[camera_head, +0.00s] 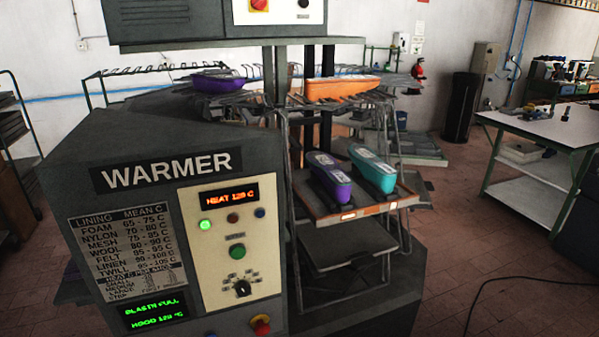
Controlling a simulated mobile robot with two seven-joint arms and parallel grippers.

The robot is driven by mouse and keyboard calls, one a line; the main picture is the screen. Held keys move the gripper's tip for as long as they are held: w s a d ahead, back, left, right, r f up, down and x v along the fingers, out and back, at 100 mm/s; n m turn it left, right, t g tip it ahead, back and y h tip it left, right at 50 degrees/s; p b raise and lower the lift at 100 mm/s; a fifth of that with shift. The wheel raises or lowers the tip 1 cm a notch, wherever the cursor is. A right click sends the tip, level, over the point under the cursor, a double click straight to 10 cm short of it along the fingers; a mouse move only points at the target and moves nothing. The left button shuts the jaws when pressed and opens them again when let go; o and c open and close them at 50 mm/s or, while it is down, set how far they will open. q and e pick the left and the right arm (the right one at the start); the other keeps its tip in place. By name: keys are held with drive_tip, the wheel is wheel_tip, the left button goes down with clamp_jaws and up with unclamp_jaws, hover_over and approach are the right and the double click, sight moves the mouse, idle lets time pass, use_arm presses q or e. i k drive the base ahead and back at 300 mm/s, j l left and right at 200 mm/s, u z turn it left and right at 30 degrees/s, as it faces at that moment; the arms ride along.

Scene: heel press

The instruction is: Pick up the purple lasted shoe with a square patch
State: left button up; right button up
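A purple lasted shoe (330,180) lies on the middle shelf (345,214) of the rack, beside a teal shoe (374,168). Its top carries pale markings, too small to tell whether they form a square patch. Another purple shoe (218,83) rests higher up at the left, behind the warmer cabinet, and I see no clear patch on it. An orange shoe (342,88) lies on the upper level at the right. Neither of my grippers is in view.
The large grey warmer cabinet (150,150) with its control panel (230,250) fills the left foreground. A dark housing (200,20) hangs above the upper shoes. A white-topped table (550,128) stands at the right. Open tiled floor lies between, with a black cable (500,281).

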sight(338, 182)
drive_tip(key=i+l+u, duration=0.15)
drive_tip(key=l, duration=0.2)
drive_tip(key=i+l+u, duration=0.15)
drive_tip(key=l, duration=0.15)
drive_tip(key=l+u, duration=0.1)
drive_tip(key=l, duration=0.25)
drive_tip(key=i+l, duration=0.15)
drive_tip(key=l, duration=0.3)
drive_tip(key=i+l+u, duration=0.1)
drive_tip(key=l, duration=0.3)
drive_tip(key=i+l, duration=0.1)
drive_tip(key=l, duration=0.35)
drive_tip(key=i+l+u, duration=0.1)
drive_tip(key=l, duration=0.3)
drive_tip(key=i+l, duration=0.15)
drive_tip(key=l, duration=0.3)
